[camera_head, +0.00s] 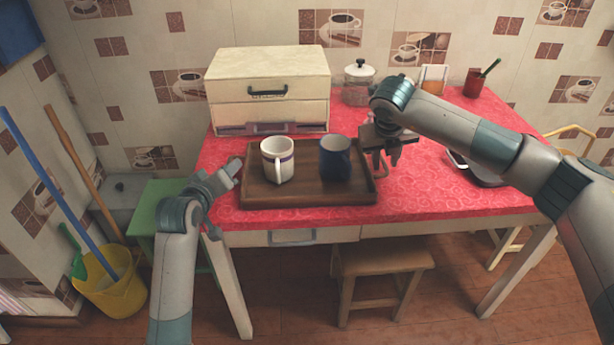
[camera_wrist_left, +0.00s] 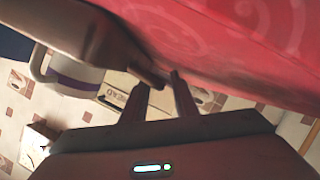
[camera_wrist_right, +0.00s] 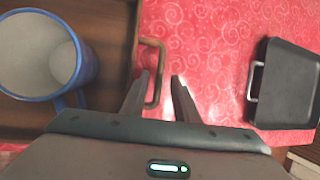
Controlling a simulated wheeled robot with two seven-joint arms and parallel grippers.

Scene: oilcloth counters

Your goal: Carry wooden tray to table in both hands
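The dark brown wooden tray (camera_head: 300,197) lies flat on the red-covered table (camera_head: 440,195), near its front left edge. On it stand a white mug with a purple band (camera_head: 277,163) and a dark blue mug (camera_head: 335,160), both upright. My left gripper (camera_head: 234,168) is at the tray's left end, its fingers apart by the left handle; in the left wrist view the tray (camera_wrist_left: 100,38) reaches toward the fingertips. My right gripper (camera_head: 388,160) is at the right handle. In the right wrist view its open fingers straddle the handle's bar (camera_wrist_right: 158,62), with gaps visible.
A cream drawer box (camera_head: 268,85) stands behind the tray. A black pan-like dish (camera_wrist_right: 285,85) lies right of the tray. A wooden stool (camera_head: 380,262) is below the table; a yellow bucket (camera_head: 112,290) stands left.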

